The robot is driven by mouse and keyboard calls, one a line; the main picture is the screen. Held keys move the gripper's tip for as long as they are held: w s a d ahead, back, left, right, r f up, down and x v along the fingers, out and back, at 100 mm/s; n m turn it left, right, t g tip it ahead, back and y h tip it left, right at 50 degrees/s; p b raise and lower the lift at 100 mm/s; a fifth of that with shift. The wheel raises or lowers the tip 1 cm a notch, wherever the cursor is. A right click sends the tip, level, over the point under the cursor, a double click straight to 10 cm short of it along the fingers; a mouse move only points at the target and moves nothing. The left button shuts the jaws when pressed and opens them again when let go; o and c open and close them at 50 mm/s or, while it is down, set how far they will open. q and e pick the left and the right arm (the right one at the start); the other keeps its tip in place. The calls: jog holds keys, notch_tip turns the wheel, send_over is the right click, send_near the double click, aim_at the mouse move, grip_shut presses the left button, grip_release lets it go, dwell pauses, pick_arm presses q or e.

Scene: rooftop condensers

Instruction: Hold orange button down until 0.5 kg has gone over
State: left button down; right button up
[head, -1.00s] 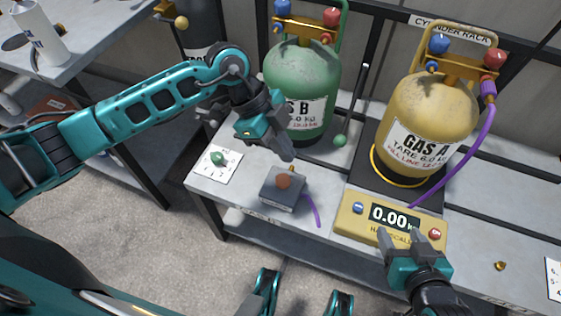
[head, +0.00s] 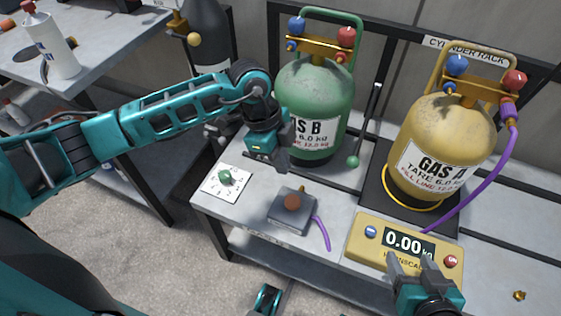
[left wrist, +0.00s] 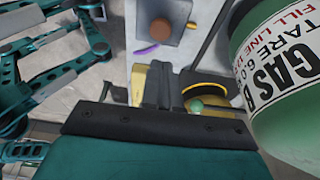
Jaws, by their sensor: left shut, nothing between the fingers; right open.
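The orange button (head: 292,202) sits on a small grey box (head: 291,218) on the bench; it also shows at the top of the left wrist view (left wrist: 161,30). My left gripper (head: 284,166) is shut and empty, above and behind the button and apart from it, fingers pointing down. Its closed fingers also show in the left wrist view (left wrist: 158,84). The yellow scale (head: 358,250) reads 0.00 kg. The yellow GAS A cylinder (head: 440,140) stands on the scale's black platform. My right gripper (head: 410,262) is open and empty at the scale's front edge.
The green GAS B cylinder (head: 314,95) stands close behind my left gripper. A purple hose (head: 490,175) runs from GAS A's valve. A green knob (head: 226,177) on a white plate lies left of the box.

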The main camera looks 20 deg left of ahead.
aim_at(292, 200)
pick_arm(q)
jog(key=b+x, duration=0.1)
jog(key=x, duration=0.2)
jog(key=b+x, duration=0.1)
jog(key=x, duration=0.2)
jog(key=a+b+x, duration=0.1)
jog(key=x, duration=0.3)
jog(key=shift+f, duration=0.5)
